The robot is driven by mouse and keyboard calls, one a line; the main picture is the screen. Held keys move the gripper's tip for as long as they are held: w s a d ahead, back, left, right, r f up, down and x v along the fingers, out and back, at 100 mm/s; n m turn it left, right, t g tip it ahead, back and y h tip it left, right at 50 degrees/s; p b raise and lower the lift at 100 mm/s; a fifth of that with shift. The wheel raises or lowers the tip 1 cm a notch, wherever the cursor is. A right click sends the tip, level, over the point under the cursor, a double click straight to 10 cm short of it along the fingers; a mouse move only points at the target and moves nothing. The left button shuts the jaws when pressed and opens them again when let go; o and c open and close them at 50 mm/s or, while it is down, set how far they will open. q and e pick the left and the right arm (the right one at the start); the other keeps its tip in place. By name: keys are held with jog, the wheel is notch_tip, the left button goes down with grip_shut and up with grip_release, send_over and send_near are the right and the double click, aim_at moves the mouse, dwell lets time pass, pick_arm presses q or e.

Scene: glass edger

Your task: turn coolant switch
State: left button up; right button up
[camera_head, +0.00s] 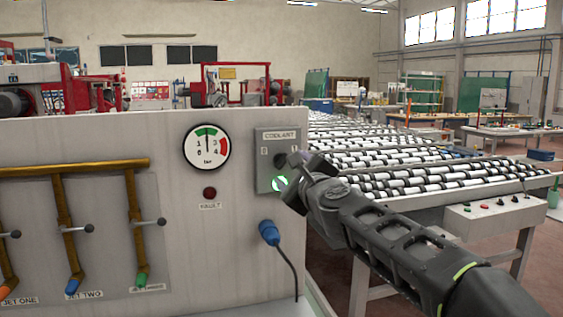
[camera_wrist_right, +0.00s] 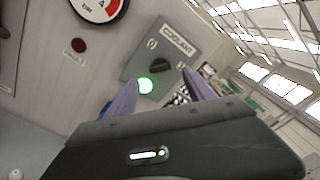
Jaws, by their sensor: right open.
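The grey coolant switch box (camera_head: 291,135) is mounted on the right part of the pale machine panel. It also shows in the right wrist view (camera_wrist_right: 181,42), with a dark rotary knob (camera_wrist_right: 160,66) under the COOLANT label. A lit green lamp (camera_head: 279,184) sits below the knob and shows in the right wrist view too (camera_wrist_right: 146,85). My right gripper (camera_head: 290,172) is in front of the box and partly covers it. Its two fingers (camera_wrist_right: 160,80) are apart with nothing between them. In the wrist view the knob appears beyond the gap. Contact cannot be told. My left gripper is out of view.
A pressure gauge (camera_head: 207,147) and a dark red fault lamp (camera_head: 209,193) are left of the box. A blue plug (camera_head: 268,233) with a hanging cable is below. Valve levers (camera_head: 138,222) stand at left. A roller conveyor (camera_head: 420,170) lies behind my right arm.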

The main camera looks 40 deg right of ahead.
aim_at(282, 162)
jog(key=shift+p+x, duration=0.65)
jog(key=shift+x, duration=3.35)
jog(key=shift+f, duration=0.1)
jog(key=shift+s, duration=0.1)
grip_shut()
